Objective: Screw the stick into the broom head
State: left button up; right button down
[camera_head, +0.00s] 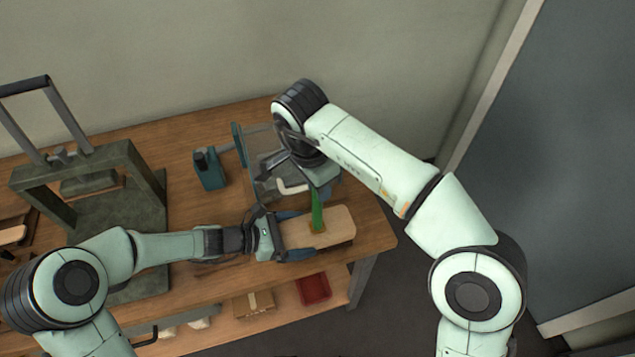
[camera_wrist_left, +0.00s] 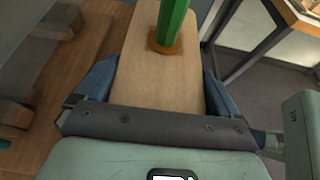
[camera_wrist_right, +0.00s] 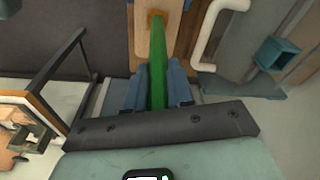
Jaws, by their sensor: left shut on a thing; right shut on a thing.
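The broom head is a pale wooden block (camera_head: 339,222) lying near the right end of the workbench. It also shows in the left wrist view (camera_wrist_left: 135,82) and at the top of the right wrist view (camera_wrist_right: 143,38). My left gripper (camera_head: 290,237) is shut across the block's sides. The green stick (camera_head: 317,210) stands on the block at an orange-brown spot around its lower end; it shows too in the left wrist view (camera_wrist_left: 171,20). My right gripper (camera_wrist_right: 157,80) is shut on the stick (camera_wrist_right: 158,62) above the block. How deep the stick sits in the block is hidden.
The wooden workbench (camera_head: 185,135) carries a dark press frame (camera_head: 110,165) at the left and a teal block-shaped device (camera_head: 209,168) at the back. A clear-sided fixture (camera_head: 262,150) stands behind the block. A red tray (camera_head: 313,289) lies on the lower shelf.

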jog(key=m+g, duration=0.1)
jog(key=m, duration=0.7)
jog(key=m+g, duration=0.1)
jog(key=m, duration=0.7)
jog(key=shift+s+m, duration=0.2)
jog(key=shift+m, duration=0.1)
jog(key=c, duration=1)
grip_release()
jog(key=shift+r, duration=2.2)
